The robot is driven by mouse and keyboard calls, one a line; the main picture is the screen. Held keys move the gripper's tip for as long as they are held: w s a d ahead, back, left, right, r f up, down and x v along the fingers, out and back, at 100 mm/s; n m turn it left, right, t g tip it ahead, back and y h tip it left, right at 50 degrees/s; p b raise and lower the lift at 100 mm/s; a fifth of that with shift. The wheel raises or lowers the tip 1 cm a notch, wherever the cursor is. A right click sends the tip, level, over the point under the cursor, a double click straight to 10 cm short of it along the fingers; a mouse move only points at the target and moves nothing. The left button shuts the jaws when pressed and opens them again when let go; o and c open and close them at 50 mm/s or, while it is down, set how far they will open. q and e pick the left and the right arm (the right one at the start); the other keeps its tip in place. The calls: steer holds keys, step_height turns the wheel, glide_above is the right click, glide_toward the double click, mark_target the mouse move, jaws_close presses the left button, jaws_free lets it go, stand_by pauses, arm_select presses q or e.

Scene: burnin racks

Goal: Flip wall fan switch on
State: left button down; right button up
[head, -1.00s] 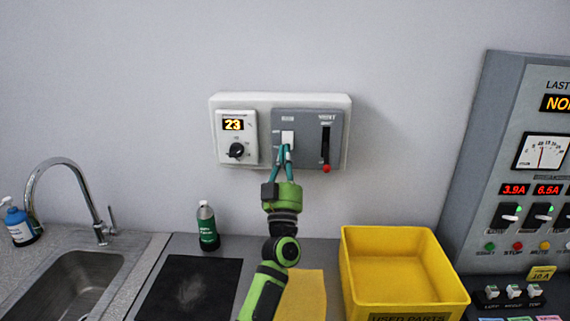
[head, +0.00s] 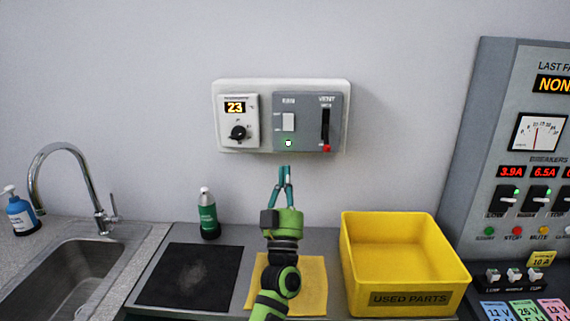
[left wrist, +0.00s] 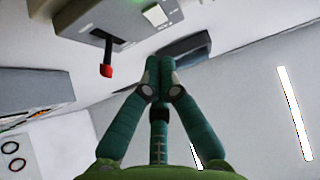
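The wall unit (head: 345,90) holds a grey panel with a white rocker switch (head: 289,122) and a lit green lamp (head: 288,143) below it. The switch also shows near the top of the left wrist view (left wrist: 157,14), close to a green glow. My left gripper (head: 286,169) is below the panel, apart from the switch and lamp. In the left wrist view its fingertips (left wrist: 160,64) meet, with nothing between them. My right gripper is not in view.
A vent slider with a red knob (head: 327,149) is right of the switch; a thermostat dial (head: 238,132) is left. Below are a green bottle (head: 207,215), yellow bin (head: 362,238), yellow cloth (head: 312,285) and sink (head: 70,275). A breaker rack (head: 478,130) stands at right.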

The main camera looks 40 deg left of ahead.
arm_select(q)
steer(key=v, duration=0.2)
steer(key=shift+s+d+f+b, duration=0.1)
steer(key=shift+s+f+b, duration=0.05)
steer(key=shift+f+b, duration=0.25)
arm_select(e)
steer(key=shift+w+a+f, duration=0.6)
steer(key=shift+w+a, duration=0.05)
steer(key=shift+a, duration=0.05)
